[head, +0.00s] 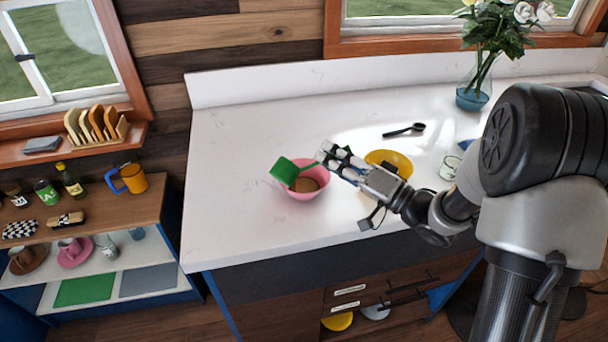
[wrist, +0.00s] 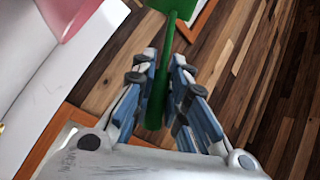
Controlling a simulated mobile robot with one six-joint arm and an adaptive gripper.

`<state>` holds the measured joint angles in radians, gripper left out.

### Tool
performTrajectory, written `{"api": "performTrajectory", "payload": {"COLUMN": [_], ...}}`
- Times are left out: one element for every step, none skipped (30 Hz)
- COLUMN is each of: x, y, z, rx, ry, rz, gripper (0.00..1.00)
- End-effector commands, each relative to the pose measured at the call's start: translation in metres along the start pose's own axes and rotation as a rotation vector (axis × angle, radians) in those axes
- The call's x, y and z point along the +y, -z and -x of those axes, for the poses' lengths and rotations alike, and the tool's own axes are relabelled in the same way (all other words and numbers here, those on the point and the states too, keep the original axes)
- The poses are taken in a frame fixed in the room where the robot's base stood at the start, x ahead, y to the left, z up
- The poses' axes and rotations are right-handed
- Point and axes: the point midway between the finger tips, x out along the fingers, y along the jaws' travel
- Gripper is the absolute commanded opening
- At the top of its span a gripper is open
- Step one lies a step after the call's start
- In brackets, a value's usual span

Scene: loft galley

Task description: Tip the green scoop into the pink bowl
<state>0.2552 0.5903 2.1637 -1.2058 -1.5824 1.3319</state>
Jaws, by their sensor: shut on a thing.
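The green scoop (head: 283,171) is held tilted over the left rear part of the pink bowl (head: 310,193). Something brown lies inside the bowl. My gripper (head: 331,158) is at the bowl's right rear side, shut on the scoop's handle. In the wrist view, the green handle (wrist: 158,90) runs between the fingers of my gripper (wrist: 160,82), and part of the scoop's head shows at the top edge. A piece of the pink bowl (wrist: 68,14) shows at the upper left. I cannot see what is inside the scoop.
A yellow bowl (head: 399,158) stands just behind my gripper, with a black spoon (head: 404,130) farther back. A glass (head: 450,167) and a flower vase (head: 474,92) stand to the right. The white counter (head: 230,150) is clear left of the pink bowl.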

Motion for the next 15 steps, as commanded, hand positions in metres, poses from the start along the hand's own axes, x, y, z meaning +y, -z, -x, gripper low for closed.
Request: {"api": "performTrajectory", "payload": {"x": [0.0010, 0.0014, 0.0020, 0.0024, 0.0025, 0.0025, 0.0025, 0.0027, 0.0029, 0.0031, 0.0034, 0.0036, 0.0038, 0.0040, 0.0043], "y": [-0.0001, -0.0002, -0.0003, -0.0004, -0.0002, 0.0000, 0.0002, 0.0002, 0.0003, 0.0004, 0.0004, 0.0005, 0.0005, 0.0006, 0.0007], "z": [0.0002, 0.0003, 0.0004, 0.0005, 0.0005, 0.0005, 0.0005, 0.0005, 0.0005, 0.0005, 0.0006, 0.0006, 0.0007, 0.0007, 0.0007], "rx": [0.001, 0.002, 0.003, 0.003, 0.004, 0.005, 0.005, 0.006, 0.006, 0.007, 0.007, 0.008, 0.009, 0.009, 0.010], "ry": [0.000, 0.000, 0.000, 0.000, 0.000, 0.000, 0.000, 0.000, 0.000, 0.000, 0.000, 0.000, 0.000, 0.000, 0.000], "rz": [-0.005, -0.008, -0.013, -0.016, -0.019, -0.024, -0.027, -0.030, -0.035, -0.038, -0.041, -0.045, -0.048, -0.051, -0.056], "gripper": [0.00, 0.00, 0.00, 0.00, 0.00, 0.00, 0.00, 0.00, 0.00, 0.00, 0.00, 0.00, 0.00, 0.00, 0.00]}}
